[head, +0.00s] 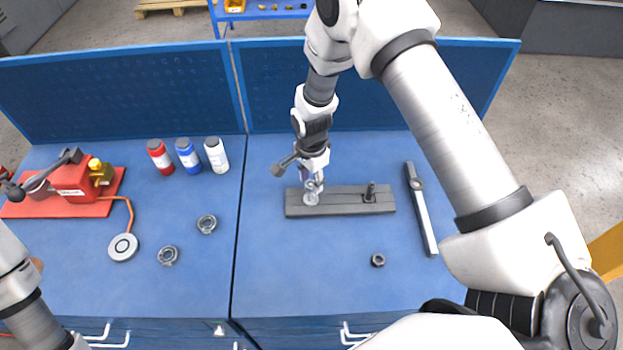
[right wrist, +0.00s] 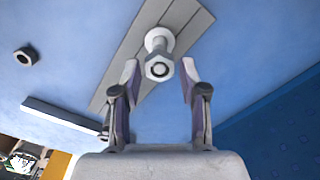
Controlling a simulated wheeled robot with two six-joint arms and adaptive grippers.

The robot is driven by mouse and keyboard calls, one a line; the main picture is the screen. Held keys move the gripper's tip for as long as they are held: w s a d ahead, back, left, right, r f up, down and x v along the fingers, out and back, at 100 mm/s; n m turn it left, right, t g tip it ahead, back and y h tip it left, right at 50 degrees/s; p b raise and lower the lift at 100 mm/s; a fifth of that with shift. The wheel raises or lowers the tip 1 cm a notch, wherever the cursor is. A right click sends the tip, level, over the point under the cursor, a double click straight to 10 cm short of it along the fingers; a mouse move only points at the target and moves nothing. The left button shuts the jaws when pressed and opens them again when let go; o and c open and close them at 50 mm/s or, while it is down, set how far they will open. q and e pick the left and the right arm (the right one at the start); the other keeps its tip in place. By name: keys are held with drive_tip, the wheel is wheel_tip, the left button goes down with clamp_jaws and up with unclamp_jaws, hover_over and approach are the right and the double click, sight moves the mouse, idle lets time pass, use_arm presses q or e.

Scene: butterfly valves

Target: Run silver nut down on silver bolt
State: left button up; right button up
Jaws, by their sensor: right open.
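The silver bolt (head: 311,199) stands at the left end of a dark grey base bar; it also shows in the right wrist view (right wrist: 159,42) with a round flange at its foot. The silver nut (right wrist: 160,69) is a hexagon at the bolt's free end, with the bolt's round tip inside it. My right gripper (head: 314,182) points down over the bolt and partly covers it. In the right wrist view its two fingers are open, one on each side of the nut, with visible gaps.
The base bar (head: 340,206) also carries a dark bolt (head: 370,191). A dark nut (head: 378,260) and a long grey tool (head: 420,207) lie to the right. Two nuts (head: 207,224) (head: 168,255), bottles (head: 188,155) and a red pump (head: 75,187) are left. Blue panels stand behind.

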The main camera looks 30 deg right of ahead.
drive_tip(key=n, duration=0.6)
drive_tip(key=shift+n, duration=0.4)
drive_tip(key=n, duration=0.5)
drive_tip(key=shift+w+n, duration=0.1)
drive_tip(key=shift+n, duration=0.2)
clamp_jaws()
